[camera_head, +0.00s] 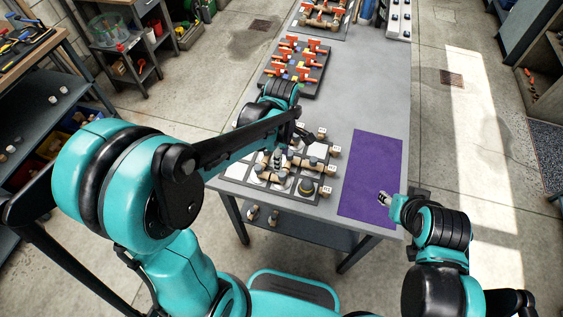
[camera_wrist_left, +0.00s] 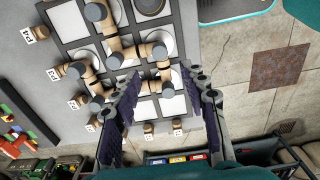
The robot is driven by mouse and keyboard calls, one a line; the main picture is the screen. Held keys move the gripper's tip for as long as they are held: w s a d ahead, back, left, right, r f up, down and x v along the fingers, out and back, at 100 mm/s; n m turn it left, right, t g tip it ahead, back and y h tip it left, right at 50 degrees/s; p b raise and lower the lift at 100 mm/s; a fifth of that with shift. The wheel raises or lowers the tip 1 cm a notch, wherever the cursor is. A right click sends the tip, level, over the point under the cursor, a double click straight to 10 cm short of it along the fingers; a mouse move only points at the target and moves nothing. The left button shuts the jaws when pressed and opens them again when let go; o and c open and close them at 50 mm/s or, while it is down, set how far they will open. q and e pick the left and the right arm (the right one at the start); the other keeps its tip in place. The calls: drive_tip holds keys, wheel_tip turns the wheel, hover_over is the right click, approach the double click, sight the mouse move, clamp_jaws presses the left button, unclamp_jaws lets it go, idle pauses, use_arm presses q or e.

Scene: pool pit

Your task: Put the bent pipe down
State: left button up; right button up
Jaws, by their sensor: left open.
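Several tan pipes with dark grey ends lie on the board of pale square cells (camera_head: 252,178) on the table. One bent pipe (camera_wrist_left: 162,68) shows just beyond and between my left fingertips in the left wrist view. My left gripper (camera_head: 278,160) is over the board, low among the pipes. In the left wrist view its two ribbed fingers (camera_wrist_left: 161,78) are spread apart, with no pipe clearly pinched between them. I cannot tell whether a finger touches the pipe. My right gripper (camera_head: 385,198) is over the purple mat's right edge, too small to read.
The purple mat (camera_head: 370,160) is bare apart from my right gripper above it. Small labelled blocks (camera_head: 334,151) stand along the board's edge. A dark tray with red-handled valves (camera_head: 296,65) sits farther back on the grey table (camera_head: 375,95). Shelves stand to the left.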

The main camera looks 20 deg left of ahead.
use_arm(q)
drive_tip(key=s+a+r+m+t, duration=0.4)
drive_tip(key=s+r+m+t, duration=0.3)
drive_tip(key=m, duration=1)
drive_tip(key=s+r, duration=0.2)
drive_tip(key=s, duration=0.1)
drive_tip(key=shift+s+a+m, duration=0.15)
drive_tip(key=shift+a+m, duration=0.15)
drive_tip(key=shift+a, duration=0.05)
use_arm(e)
drive_tip(key=shift+r, duration=0.25)
use_arm(q)
drive_tip(key=shift+f, duration=0.1)
